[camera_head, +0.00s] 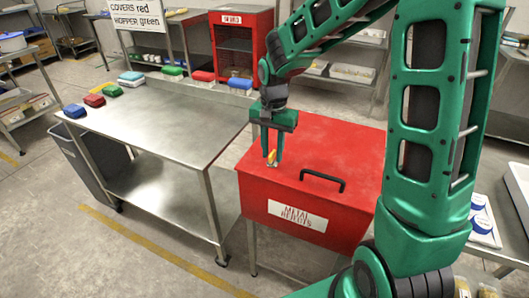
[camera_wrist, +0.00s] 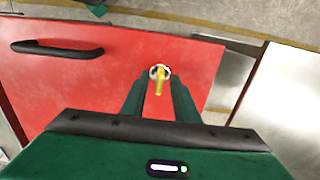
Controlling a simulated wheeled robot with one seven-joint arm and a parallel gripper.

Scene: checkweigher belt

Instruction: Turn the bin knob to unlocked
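The red bin (camera_head: 345,150) labelled "METAL REJECTS" has a black handle (camera_head: 322,180) on its top. Its knob (camera_head: 271,157), a yellow lever on a small pale round base, sits on the red top left of the handle. My gripper (camera_head: 270,155) points down over the knob. In the wrist view the knob (camera_wrist: 160,75) lies at the tips, midway between the two fingers of my gripper (camera_wrist: 159,84). The fingers stand apart with a small gap on each side of the yellow lever. No lock marking can be read beside the knob.
A steel table (camera_head: 170,115) stands left of the bin, with red, blue and green-topped containers along its edges. A grey bin (camera_head: 90,155) is beside it. A red cabinet (camera_head: 240,40) stands behind. White packs (camera_head: 483,222) lie at the right.

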